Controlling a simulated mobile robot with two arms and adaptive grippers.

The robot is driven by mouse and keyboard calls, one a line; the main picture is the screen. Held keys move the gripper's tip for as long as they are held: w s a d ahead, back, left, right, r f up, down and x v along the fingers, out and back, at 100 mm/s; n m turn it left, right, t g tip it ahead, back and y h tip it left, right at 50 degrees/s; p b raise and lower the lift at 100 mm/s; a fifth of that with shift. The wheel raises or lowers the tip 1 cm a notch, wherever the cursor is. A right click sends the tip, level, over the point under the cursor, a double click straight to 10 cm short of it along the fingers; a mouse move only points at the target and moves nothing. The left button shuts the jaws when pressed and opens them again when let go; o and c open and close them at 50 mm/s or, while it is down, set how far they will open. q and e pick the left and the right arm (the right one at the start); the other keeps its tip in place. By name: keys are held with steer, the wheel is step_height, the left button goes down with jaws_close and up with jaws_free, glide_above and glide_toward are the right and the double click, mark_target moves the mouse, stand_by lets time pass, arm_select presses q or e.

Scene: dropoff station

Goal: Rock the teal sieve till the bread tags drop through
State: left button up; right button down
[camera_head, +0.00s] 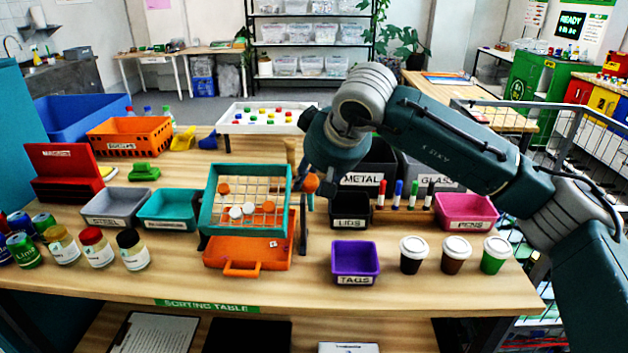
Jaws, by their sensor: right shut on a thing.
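The teal sieve (208,208), a square frame with a pale grid, stands tilted toward me above an orange tray (222,252). Several orange and white roundish pieces lie on its mesh, such as a white one (235,212) and an orange one (224,188). I cannot tell which are bread tags. A small dark and white mark shows in the tray, too small to identify. My right gripper (303,183) reaches down to the sieve's right edge and is shut on it; an orange round part shows there, and the fingertips are mostly hidden. My left gripper is not in view.
A purple TAGS bin (356,262) stands right of the tray, beside several lidded cups (413,255). Grey (116,220) and teal (168,222) bins and several jars (97,250) stand to the left. A black LIDS bin (350,228) is close behind the TAGS bin. The table's front strip is clear.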

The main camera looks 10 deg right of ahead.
steer(key=shift+s+a+f+b, duration=0.3)
steer(key=shift+s+f, duration=0.35)
steer(key=shift+f, duration=0.1)
steer(key=shift+s+f, duration=0.1)
steer(key=shift+f, duration=0.05)
steer(key=c, duration=1.3)
jaws_free()
steer(key=shift+c, duration=0.2)
steer(key=shift+w, duration=0.25)
steer(key=shift+s+d+r, duration=0.1)
steer(key=shift+s+r, duration=0.1)
steer(key=shift+r, duration=0.35)
steer(key=v, duration=1.1)
